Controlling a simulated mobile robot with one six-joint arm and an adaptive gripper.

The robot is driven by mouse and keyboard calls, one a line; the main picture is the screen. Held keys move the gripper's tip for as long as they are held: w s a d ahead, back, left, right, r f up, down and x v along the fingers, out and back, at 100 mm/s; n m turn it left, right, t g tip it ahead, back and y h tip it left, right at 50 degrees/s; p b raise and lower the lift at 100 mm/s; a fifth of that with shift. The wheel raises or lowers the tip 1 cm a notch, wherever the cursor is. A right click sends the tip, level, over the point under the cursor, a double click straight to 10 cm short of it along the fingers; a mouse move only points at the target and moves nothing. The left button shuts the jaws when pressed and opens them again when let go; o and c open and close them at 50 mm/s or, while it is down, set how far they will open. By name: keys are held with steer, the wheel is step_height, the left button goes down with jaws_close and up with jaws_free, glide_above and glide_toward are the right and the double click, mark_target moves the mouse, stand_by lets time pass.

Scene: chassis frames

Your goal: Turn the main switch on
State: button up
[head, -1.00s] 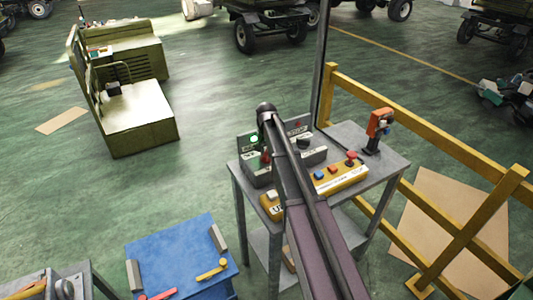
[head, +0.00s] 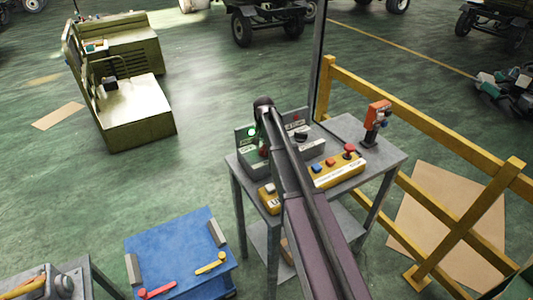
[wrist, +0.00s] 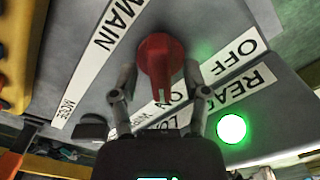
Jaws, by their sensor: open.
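The main switch is a red knob (wrist: 158,55) on a grey panel (wrist: 225,85) in the wrist view, with a MAIN label on one side and an OFF/ON label strip on the other. I cannot tell which mark it points at. My gripper (wrist: 160,76) is open, with one finger on each side of the knob's lower part; contact is not clear. In the head view the red switch (head: 264,150) shows small on the control box on the grey table, beside my arm. My gripper is hidden there behind my arm.
A green lamp (wrist: 231,128) glows beside a READY label. The grey table (head: 340,127) also carries a yellow button box (head: 340,170) and an orange-topped device (head: 377,115). A yellow railing (head: 420,120) stands right, a blue cart (head: 178,250) front left. Open floor lies left.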

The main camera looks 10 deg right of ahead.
steer(key=shift+n, duration=0.4)
